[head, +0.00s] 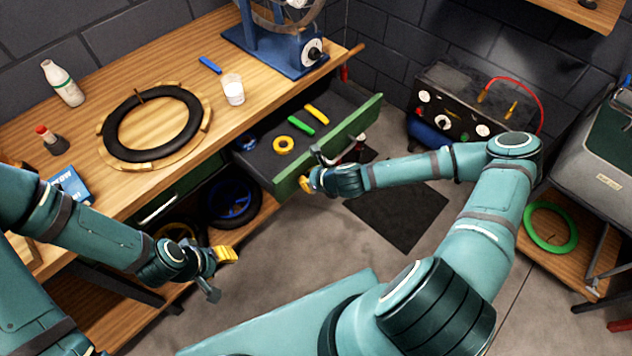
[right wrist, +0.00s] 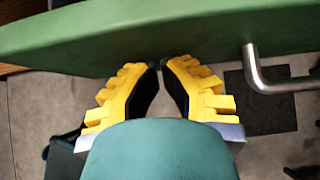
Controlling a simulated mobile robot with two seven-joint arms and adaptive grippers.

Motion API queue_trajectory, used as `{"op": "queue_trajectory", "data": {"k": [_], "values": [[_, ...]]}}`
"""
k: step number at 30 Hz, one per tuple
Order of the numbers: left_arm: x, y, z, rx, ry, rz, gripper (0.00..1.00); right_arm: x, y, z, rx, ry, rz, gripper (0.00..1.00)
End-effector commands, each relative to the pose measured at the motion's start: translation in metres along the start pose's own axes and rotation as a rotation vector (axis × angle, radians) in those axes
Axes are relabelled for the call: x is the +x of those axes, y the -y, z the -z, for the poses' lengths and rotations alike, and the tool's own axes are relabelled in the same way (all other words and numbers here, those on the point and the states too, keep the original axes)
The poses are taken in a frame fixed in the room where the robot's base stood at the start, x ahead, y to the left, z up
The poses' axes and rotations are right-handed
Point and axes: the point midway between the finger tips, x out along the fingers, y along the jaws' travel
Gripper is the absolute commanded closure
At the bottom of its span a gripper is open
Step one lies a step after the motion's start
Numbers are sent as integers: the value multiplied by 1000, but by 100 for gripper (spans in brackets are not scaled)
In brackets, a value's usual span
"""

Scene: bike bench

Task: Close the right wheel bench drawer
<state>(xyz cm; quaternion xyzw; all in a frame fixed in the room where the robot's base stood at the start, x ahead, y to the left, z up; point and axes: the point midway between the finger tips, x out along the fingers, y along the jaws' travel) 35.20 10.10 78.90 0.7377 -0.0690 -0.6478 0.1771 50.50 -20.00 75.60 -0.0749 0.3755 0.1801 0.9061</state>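The right wheel bench drawer (head: 330,147) is pulled out from under the bench top. Its green front panel carries a metal bar handle, seen in the right wrist view (right wrist: 285,82). My right gripper (head: 305,184) is at the left part of the panel's outer face, beside the handle and not around it. In the right wrist view its yellow fingers (right wrist: 160,66) are together at the tips with nothing between them, close to the green panel (right wrist: 200,30); contact cannot be told. My left gripper (head: 226,256) is in front of the bench, away from the drawer; its opening is unclear.
The drawer holds a yellow ring (head: 284,145), a green item (head: 300,125) and a yellow item (head: 317,114). The wooden bench top (head: 230,45) bears a tyre, bottles and a cup. A dark mat (head: 400,215) lies on the floor. A black machine (head: 455,105) stands at the right.

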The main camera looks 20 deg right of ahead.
Motion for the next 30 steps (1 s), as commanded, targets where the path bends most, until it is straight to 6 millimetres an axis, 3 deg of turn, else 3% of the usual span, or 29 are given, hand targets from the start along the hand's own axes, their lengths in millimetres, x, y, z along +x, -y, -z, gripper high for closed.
{"op": "queue_trajectory", "data": {"k": [9,18,30], "values": [[-5,-2,3,-2,-6,1,51,58,-1,-61,-5,5,-1,100],[-1,0,1,-1,-2,0,51,107,-1,-108,-3,4,1,100],[2,1,-1,1,2,0,51,137,0,-138,-1,2,0,100]]}}
